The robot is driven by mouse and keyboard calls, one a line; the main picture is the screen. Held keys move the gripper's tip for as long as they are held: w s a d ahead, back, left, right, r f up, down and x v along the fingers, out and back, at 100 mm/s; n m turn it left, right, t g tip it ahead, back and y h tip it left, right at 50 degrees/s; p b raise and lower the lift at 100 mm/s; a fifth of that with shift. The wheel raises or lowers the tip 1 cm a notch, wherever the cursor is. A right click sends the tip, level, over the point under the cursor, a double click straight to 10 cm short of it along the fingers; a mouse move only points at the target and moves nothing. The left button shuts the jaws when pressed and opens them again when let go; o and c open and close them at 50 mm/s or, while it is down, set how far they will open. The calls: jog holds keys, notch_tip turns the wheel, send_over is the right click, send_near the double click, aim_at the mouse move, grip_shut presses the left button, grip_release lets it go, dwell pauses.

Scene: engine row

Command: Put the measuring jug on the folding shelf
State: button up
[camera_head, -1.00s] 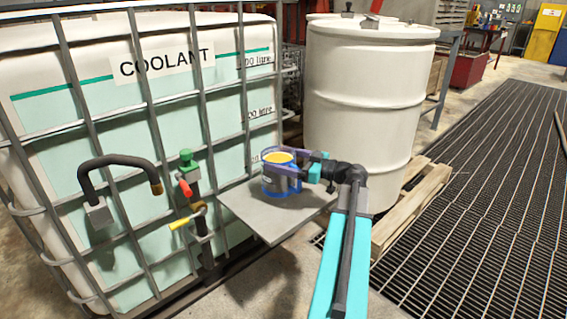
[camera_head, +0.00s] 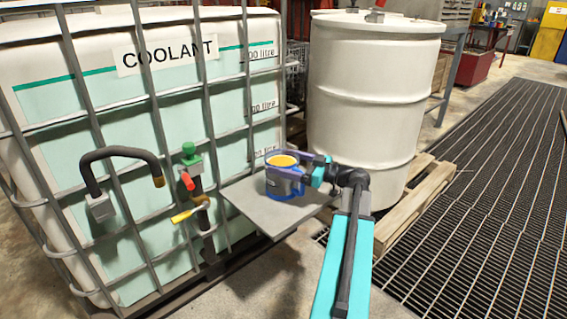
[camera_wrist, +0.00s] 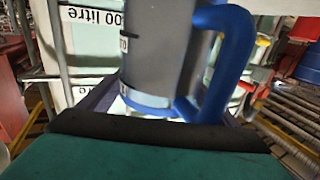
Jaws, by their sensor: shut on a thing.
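The measuring jug (camera_head: 284,180), blue-rimmed and grey with yellow-orange contents, is upright at the folding shelf (camera_head: 262,214), a flat grey plate on the side of the coolant tank's cage. My gripper (camera_head: 300,168) is shut on the jug from its right side. In the wrist view the jug's grey body (camera_wrist: 165,60) and blue handle (camera_wrist: 232,60) fill the middle, above the gripper's dark edge. The jug appears over the shelf's middle; I cannot tell whether its base touches the plate.
The caged coolant tank (camera_head: 120,130) with a black hose (camera_head: 120,155) and coloured valves (camera_head: 190,180) stands left of the shelf. A white drum (camera_head: 370,100) on a wooden pallet (camera_head: 410,205) stands behind right. Floor grating (camera_head: 480,190) lies clear at right.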

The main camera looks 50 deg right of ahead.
jog(key=o, duration=2)
jog(key=shift+r, duration=0.1)
jog(key=shift+s+d, duration=0.2)
jog(key=shift+s, duration=0.45)
jog(key=p+v, duration=0.3)
jog(key=v, duration=0.7)
jog(key=shift+s+d, duration=0.15)
jog(key=shift+s, duration=0.2)
jog(key=shift+s, duration=0.15)
